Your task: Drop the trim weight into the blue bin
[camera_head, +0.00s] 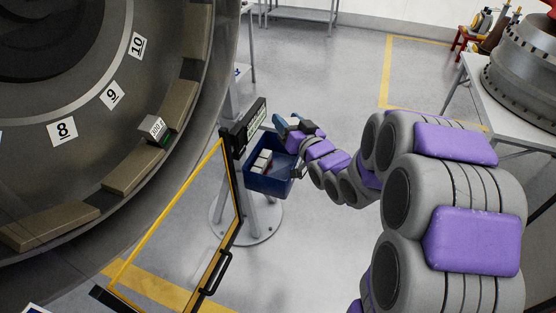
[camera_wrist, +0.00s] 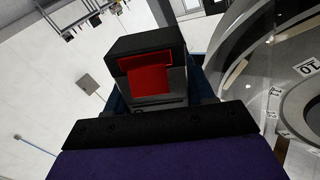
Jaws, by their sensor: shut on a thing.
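The blue bin (camera_head: 268,180) hangs on a stand beside the yellow-framed gate, with several pale blocks inside it. My gripper (camera_head: 286,124) is just above the bin's back rim in the head view, shut. In the wrist view a dark block with a red face (camera_wrist: 150,79) shows just beyond the black edge of my gripper; I take it as the trim weight, though I cannot tell where it ends and the fingers begin. Strips of the blue bin (camera_wrist: 118,98) show behind it. In the head view the held thing is hard to make out.
A yellow-framed gate (camera_head: 168,224) with a black handle stands left of the bin. The large engine casing (camera_head: 176,170) with numbered bays fills the left side. A table with an engine part (camera_head: 520,75) stands at right. Grey floor is open behind the bin.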

